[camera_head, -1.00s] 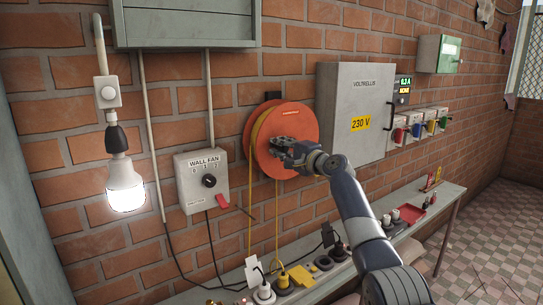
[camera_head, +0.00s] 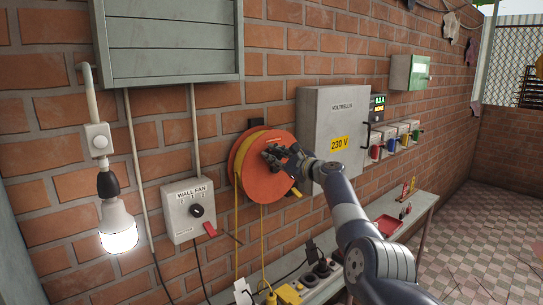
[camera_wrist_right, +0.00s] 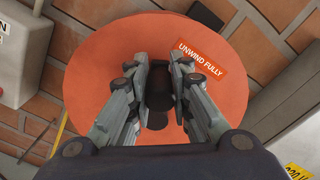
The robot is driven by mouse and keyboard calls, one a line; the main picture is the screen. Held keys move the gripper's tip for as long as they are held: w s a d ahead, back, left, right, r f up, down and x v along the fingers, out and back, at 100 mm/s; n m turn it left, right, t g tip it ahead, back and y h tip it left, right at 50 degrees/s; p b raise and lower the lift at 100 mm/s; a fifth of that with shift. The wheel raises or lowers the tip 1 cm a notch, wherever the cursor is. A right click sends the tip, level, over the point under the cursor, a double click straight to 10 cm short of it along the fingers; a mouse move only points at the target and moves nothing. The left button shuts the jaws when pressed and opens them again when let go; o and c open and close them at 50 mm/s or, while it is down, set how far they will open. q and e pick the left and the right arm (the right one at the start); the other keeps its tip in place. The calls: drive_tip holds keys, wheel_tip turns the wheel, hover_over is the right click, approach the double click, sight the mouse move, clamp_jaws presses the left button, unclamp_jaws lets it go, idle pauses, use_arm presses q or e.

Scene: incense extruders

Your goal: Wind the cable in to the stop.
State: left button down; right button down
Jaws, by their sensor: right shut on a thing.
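The orange cable reel (camera_head: 262,187) hangs on the brick wall with yellow cable (camera_head: 237,225) wound behind its front disc. Two yellow cable runs hang from it towards the bench. My right gripper (camera_head: 271,156) is at the front of the disc, a little above its middle. In the right wrist view my right gripper (camera_wrist_right: 158,82) is shut on a dark crank knob (camera_wrist_right: 158,101) standing off the disc (camera_wrist_right: 160,40). A label on the disc reads "UNWIND FULLY" (camera_wrist_right: 203,57). The far end of the cable and any stop cannot be made out. My left gripper is out of view.
A grey 230 V cabinet (camera_head: 325,110) stands close right of the reel. The wall fan switch box (camera_head: 190,212) is to its left, beside a lit bulb (camera_head: 118,228). Below, a bench (camera_head: 418,212) carries sockets and a red tray (camera_head: 386,225).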

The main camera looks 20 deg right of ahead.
drive_tip(key=shift+w+d+r+m+p, duration=0.15)
drive_tip(key=shift+d+r+m+p, duration=0.15)
drive_tip(key=shift+m, duration=0.3)
drive_tip(key=shift+w+d+r+m+p, duration=0.1)
drive_tip(key=shift+d+r+m+p, duration=0.15)
drive_tip(key=shift+d+m, duration=0.25)
drive_tip(key=c, duration=1.4)
unclamp_jaws()
drive_tip(key=shift+f, duration=0.15)
drive_tip(key=shift+a, duration=0.1)
drive_tip(key=shift+v, duration=6)
